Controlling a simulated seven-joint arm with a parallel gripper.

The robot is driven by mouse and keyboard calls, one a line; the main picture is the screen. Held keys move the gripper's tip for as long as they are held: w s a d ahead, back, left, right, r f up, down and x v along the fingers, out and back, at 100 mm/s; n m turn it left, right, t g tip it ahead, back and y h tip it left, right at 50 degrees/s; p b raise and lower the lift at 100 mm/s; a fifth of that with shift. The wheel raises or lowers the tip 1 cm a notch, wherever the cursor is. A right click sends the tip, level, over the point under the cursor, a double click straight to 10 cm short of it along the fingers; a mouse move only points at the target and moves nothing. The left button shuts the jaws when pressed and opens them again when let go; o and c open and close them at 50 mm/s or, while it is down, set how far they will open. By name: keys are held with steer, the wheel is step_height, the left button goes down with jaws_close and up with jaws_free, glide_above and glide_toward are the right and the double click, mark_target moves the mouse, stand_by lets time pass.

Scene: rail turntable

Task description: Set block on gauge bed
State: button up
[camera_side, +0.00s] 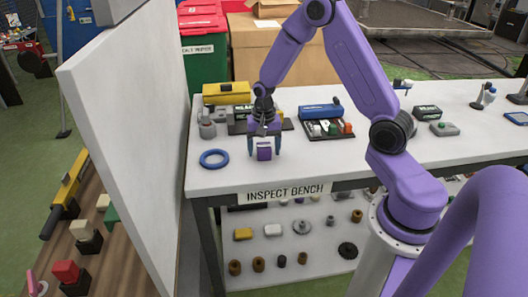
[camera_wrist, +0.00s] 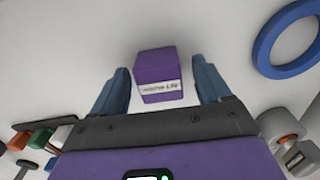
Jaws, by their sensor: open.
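A purple block (camera_side: 264,153) with a white label stands on the white inspection bench in the side view. My gripper (camera_side: 264,147) points down over it, with its blue fingers at the block's sides. In the wrist view the block (camera_wrist: 159,74) lies between the two open fingers (camera_wrist: 163,88), with a visible gap on each side. I cannot tell with certainty which fixture is the gauge bed. A dark labelled fixture (camera_side: 239,127) behind my gripper is partly hidden by it.
A blue ring (camera_side: 214,159) lies left of the block. A grey cylindrical part (camera_side: 207,130) and a yellow case (camera_side: 227,93) stand behind it. A dark tray (camera_side: 345,135) with coloured pieces is to the right. A tall white panel (camera_side: 135,120) borders the bench's left side. The front right bench top is clear.

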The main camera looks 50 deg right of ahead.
steer(key=shift+c, duration=0.3)
steer(key=shift+r, duration=0.1)
steer(key=c, duration=1.3)
